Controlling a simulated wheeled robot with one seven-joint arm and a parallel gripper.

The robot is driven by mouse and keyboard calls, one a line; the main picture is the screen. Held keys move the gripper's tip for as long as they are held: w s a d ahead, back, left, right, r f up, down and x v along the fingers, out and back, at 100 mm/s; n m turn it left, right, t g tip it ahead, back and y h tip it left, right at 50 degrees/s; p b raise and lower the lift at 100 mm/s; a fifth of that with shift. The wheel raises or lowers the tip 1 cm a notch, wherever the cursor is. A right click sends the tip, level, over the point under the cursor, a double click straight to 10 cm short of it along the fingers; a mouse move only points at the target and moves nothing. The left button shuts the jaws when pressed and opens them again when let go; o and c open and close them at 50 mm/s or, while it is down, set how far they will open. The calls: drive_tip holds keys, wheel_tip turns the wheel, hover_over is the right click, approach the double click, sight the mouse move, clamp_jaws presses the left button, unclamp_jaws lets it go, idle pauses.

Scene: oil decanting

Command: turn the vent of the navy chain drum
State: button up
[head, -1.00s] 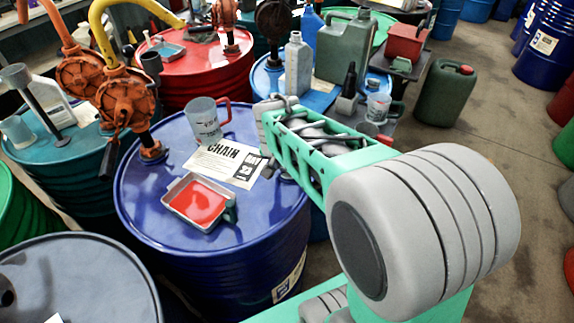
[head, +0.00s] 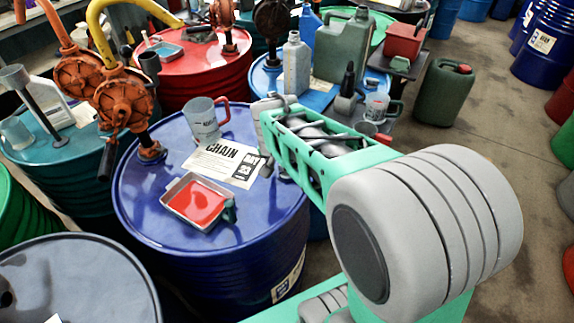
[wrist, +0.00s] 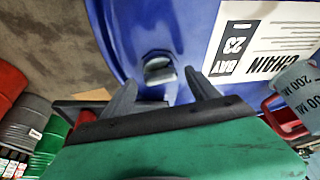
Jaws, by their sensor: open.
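The navy chain drum (head: 135,205) stands upright in the middle of the head view, with a white CHAIN BAY 23 label (head: 225,163) on its lid. In the wrist view its blue lid (wrist: 125,25) fills the top centre, and the small grey metal vent (wrist: 159,69) sits near the rim. My gripper (wrist: 162,80) is open, with one grey finger on each side of the vent in the picture. I cannot tell whether either finger touches it. In the head view my arm hides the vent and most of the gripper.
On the lid stand a clear jug with a red handle (head: 203,125), a tray of red liquid (head: 193,203) and an orange hand pump (head: 125,102). Other drums crowd the left and back. A green jerrycan (head: 445,95) stands on open floor at right.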

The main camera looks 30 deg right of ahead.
drive_tip(key=v, duration=0.7)
drive_tip(key=shift+r, duration=0.15)
drive_tip(key=shift+s, duration=0.2)
drive_tip(key=s+a+f+n+y, duration=0.1)
drive_tip(key=s+a+n, duration=0.1)
drive_tip(key=s, duration=0.1)
drive_tip(key=s+a+f+n, duration=0.1)
drive_tip(key=s+a+n, duration=0.1)
drive_tip(key=s+a, duration=0.1)
drive_tip(key=s+a+f+n+y, duration=0.1)
drive_tip(key=s+a+n, duration=0.2)
drive_tip(key=shift+y+p, duration=0.3)
drive_tip(key=shift+s+a+f+n, duration=0.2)
drive_tip(key=shift+n, duration=0.1)
